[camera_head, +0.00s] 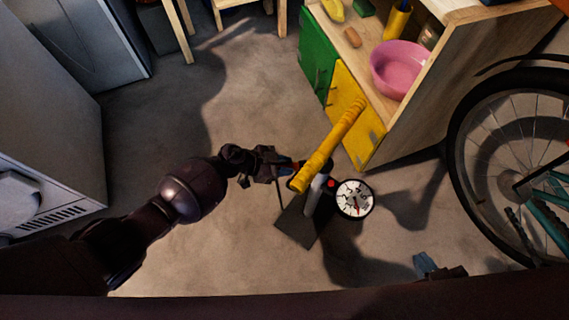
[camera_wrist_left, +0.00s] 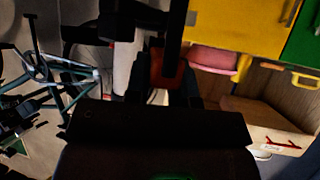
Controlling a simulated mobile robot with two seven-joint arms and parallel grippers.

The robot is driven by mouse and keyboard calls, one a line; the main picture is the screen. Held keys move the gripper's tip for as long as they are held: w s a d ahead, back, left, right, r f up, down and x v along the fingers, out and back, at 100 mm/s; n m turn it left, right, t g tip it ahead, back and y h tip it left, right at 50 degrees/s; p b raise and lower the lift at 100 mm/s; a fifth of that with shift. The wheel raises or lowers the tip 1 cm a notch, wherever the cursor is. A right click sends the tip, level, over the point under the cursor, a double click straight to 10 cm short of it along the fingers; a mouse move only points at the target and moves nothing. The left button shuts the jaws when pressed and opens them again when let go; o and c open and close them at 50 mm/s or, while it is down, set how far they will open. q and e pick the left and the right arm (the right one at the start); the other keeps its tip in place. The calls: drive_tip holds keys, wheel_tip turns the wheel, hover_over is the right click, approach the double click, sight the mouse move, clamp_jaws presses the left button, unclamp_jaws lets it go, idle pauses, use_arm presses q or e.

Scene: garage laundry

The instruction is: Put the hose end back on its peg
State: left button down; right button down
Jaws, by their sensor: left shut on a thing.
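A floor pump stands on the concrete with a yellow handle (camera_head: 328,146), a grey barrel (camera_head: 316,192), a round white gauge (camera_head: 354,199) and a dark foot plate (camera_head: 298,228). My left gripper (camera_head: 286,169) is beside the upper pump, left of the barrel and below the handle. It is shut on a small part that I take to be the hose end; in the left wrist view an orange-red piece (camera_wrist_left: 166,72) shows between its dark fingers. The hose's run and the peg cannot be made out. My right gripper (camera_head: 432,268) is low at the right, its jaws unclear.
A cabinet with a green door (camera_head: 318,55) and a yellow door (camera_head: 345,105) stands behind the pump, with a pink bowl (camera_head: 399,70) on it. A bicycle wheel (camera_head: 500,135) is at the right. White appliances (camera_head: 50,130) stand left. Floor between is clear.

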use_arm(q)
drive_tip(key=c, duration=0.9)
unclamp_jaws()
